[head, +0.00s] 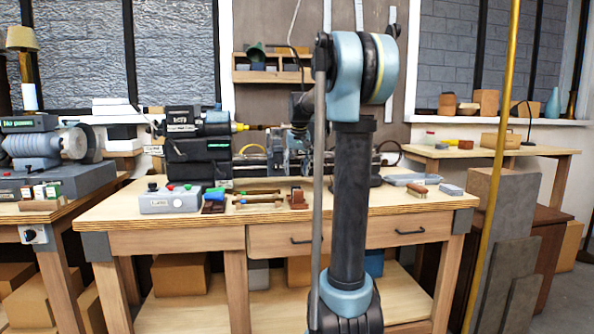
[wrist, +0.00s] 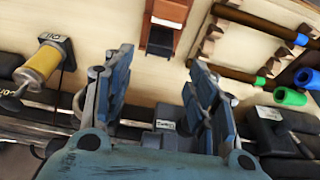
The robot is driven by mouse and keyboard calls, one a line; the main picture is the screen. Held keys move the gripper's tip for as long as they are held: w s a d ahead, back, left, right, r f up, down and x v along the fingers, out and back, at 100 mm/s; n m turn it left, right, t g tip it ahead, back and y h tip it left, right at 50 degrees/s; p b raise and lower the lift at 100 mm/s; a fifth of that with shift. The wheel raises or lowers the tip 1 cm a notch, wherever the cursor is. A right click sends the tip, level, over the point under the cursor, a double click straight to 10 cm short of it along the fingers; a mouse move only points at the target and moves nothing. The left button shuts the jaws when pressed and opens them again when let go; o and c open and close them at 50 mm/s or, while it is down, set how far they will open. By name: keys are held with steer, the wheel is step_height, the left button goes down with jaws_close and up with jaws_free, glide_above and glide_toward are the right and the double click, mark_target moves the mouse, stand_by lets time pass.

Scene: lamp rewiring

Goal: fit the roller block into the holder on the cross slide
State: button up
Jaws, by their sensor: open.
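My gripper (wrist: 158,85) is open and empty in the wrist view, its two blue-grey fingers spread wide over the lathe's front edge. A small labelled dark part (wrist: 166,125) shows between the fingers, low in the picture. I cannot tell for sure whether this is the roller block. The lathe (head: 250,158) stands behind it. The cross slide and its holder are largely hidden by my arm and gripper.
A wooden rack with rods (wrist: 250,45) and green and blue cylinders (wrist: 290,96) lie beside the block. A yellow cylinder (wrist: 40,66) is at left in the wrist view. A grey control box (head: 170,200) stands at the bench's left; a brush (head: 417,189) lies at right.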

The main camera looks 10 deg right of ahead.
steer(key=shift+x, duration=4.5)
steer(key=shift+w, duration=0.1)
steer(key=c, duration=1)
steer(key=shift+r, duration=0.15)
steer(key=shift+r, duration=3.35)
steer(key=shift+d, duration=0.1)
